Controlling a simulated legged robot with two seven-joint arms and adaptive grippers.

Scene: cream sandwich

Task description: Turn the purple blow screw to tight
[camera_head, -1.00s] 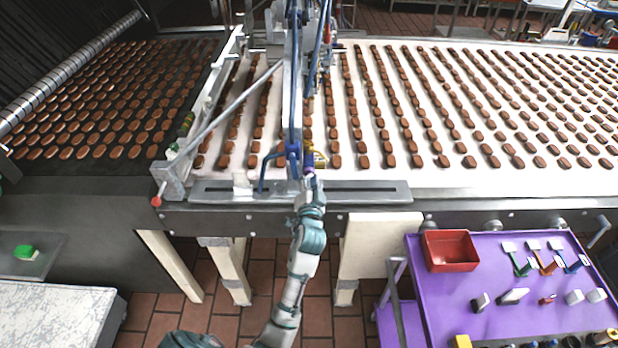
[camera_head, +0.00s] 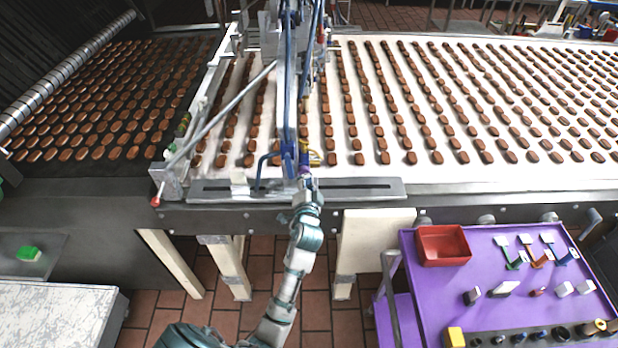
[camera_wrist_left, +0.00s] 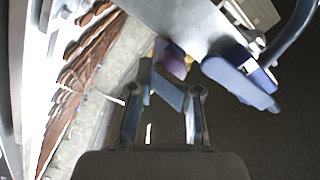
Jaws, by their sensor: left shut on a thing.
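The small purple screw (camera_head: 304,171) sits low on the front of the metal frame at the belt's near edge. It also shows in the left wrist view (camera_wrist_left: 173,61), just beyond my fingers. My left gripper (camera_head: 306,181) reaches up to it from below, and in the wrist view its two fingers (camera_wrist_left: 168,88) close in at the purple screw's near end. It is shut on the screw, though the exact contact is partly hidden by the fingers. My right gripper is in neither view.
A blue clamp part (camera_head: 288,155) and a brass-coloured fitting (camera_head: 315,158) sit close around the screw. A slotted metal rail (camera_head: 355,190) runs beside my gripper. Rows of brown biscuits cover the white belt (camera_head: 335,120). A purple cart (camera_head: 425,300) stands at the right.

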